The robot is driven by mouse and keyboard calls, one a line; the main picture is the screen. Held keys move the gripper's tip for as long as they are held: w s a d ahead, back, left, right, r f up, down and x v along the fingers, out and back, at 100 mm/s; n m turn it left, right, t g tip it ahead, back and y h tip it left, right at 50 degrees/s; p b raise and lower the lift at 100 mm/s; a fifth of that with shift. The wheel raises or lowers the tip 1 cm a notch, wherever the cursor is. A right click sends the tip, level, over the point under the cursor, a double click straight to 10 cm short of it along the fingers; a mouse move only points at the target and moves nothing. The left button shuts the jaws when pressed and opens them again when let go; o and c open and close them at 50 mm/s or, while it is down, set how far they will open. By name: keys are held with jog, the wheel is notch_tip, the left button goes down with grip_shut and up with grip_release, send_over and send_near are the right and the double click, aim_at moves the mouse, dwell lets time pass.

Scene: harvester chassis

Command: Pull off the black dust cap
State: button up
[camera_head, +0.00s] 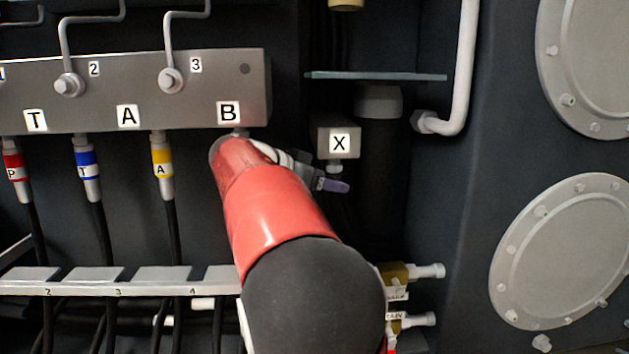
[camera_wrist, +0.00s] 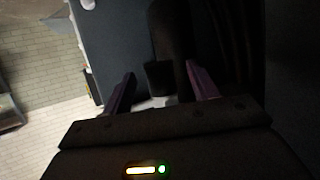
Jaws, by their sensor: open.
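My gripper (camera_head: 336,185) is just below the small grey block marked X (camera_head: 338,143) in the head view, one purple finger showing. A pale fitting (camera_head: 335,167) sticks down from that block, right above the finger. In the wrist view my gripper (camera_wrist: 160,70) is open, with a purple finger on each side. A dark, blunt piece, seemingly the black dust cap (camera_wrist: 159,77), lies between the fingers on a pale fitting (camera_wrist: 160,101). I see a gap on its left; contact on the right is unclear. The cap cannot be made out in the head view.
A grey valve block (camera_head: 130,90) with ports T, A and B is at left; my arm hides what is under B. A black cylinder (camera_head: 380,160) stands close right of X, below a thin shelf (camera_head: 375,76). Brass fittings (camera_head: 397,274) are lower down.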

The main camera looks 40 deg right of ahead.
grip_shut()
dwell(0.6)
jog(key=shift+f+b, duration=0.3)
notch_tip(320, 180, down, 4)
jog(key=b, duration=0.4)
jog(key=shift+b, duration=0.3)
